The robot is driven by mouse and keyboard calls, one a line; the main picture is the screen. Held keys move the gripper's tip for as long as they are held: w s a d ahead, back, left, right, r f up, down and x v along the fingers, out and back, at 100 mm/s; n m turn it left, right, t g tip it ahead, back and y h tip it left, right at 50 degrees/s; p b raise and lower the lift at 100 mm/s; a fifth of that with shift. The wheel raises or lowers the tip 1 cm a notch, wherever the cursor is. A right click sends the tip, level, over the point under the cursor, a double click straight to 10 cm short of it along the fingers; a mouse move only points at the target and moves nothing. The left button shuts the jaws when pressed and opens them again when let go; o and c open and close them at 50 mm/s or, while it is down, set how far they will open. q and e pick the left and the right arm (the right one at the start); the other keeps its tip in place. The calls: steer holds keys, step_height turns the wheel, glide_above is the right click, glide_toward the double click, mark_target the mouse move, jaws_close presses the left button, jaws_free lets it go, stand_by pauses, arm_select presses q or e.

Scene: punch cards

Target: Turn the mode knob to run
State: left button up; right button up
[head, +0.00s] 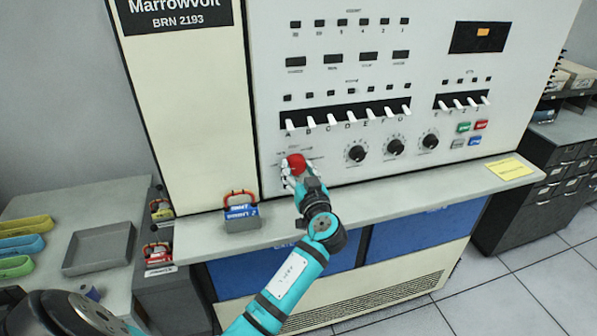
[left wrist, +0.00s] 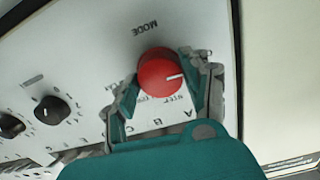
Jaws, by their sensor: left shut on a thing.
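The red mode knob (head: 296,161) is on the lower left of the white control panel. It also shows in the left wrist view (left wrist: 160,75), below the upside-down word MODE, with a white pointer line toward the right of that picture. My left gripper (head: 291,170) is at the knob, with its fingers (left wrist: 165,85) on either side, shut on it. The position labels around the knob are partly hidden by the fingers, and I cannot read which one the pointer marks. My right gripper is not in view.
Three black knobs (head: 395,146) sit to the right of the red knob, under a row of white toggle switches (head: 349,116). A grey ledge (head: 400,190) runs below the panel, with a small blue card box (head: 241,212) at left and a yellow note (head: 510,168) at right.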

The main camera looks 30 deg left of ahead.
arm_select(q)
steer(key=shift+m+b, duration=0.5)
steer(key=shift+m, duration=1.3)
steer(key=m, duration=0.4)
steer(key=shift+r, duration=0.15)
steer(key=o, duration=1.2)
steer(key=shift+m, duration=0.3)
